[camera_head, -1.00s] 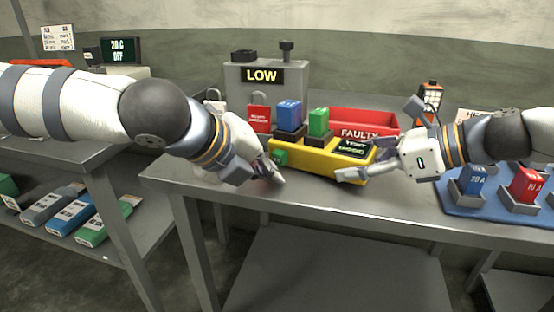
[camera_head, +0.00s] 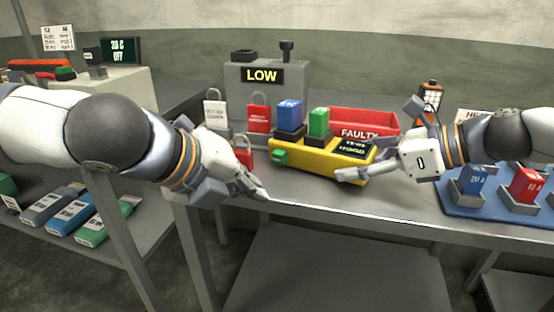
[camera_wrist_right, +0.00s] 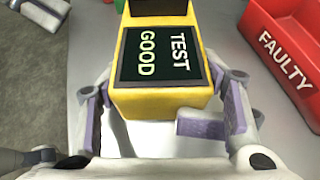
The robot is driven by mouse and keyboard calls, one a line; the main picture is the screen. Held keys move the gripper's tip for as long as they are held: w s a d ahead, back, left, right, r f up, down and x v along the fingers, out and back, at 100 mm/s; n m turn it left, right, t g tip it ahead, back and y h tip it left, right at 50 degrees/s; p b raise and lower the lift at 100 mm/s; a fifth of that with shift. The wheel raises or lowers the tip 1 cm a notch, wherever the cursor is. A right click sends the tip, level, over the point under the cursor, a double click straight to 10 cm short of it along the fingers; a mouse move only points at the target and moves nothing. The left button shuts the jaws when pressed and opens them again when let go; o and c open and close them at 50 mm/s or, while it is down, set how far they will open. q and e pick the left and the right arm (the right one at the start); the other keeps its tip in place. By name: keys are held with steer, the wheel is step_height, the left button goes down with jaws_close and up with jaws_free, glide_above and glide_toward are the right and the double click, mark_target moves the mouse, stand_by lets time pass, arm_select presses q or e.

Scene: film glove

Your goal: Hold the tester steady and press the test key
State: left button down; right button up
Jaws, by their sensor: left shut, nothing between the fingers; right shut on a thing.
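The yellow tester (camera_head: 318,165) lies on the grey workbench, with a blue block and a green block standing in sockets at its back. Its green test key (camera_head: 279,157) is on its left end. My right gripper (camera_head: 362,172) is shut on the tester's right end; the right wrist view shows its fingers on both sides of the yellow body (camera_wrist_right: 165,103). The screen (camera_wrist_right: 160,55) reads "TEST GOOD" there. My left gripper (camera_head: 256,190) is shut and empty near the bench's front edge, left of the key and apart from it.
A red "FAULTY" bin (camera_head: 365,122) stands behind the tester. A grey unit reading "LOW" (camera_head: 262,75) and several padlocks (camera_head: 259,118) are at the back left. A blue mat (camera_head: 480,206) with fuse blocks lies at right. The bench front is clear.

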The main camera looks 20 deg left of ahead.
steer(key=o, duration=1.2)
steer(key=shift+o, duration=0.2)
steer(key=shift+d, duration=0.1)
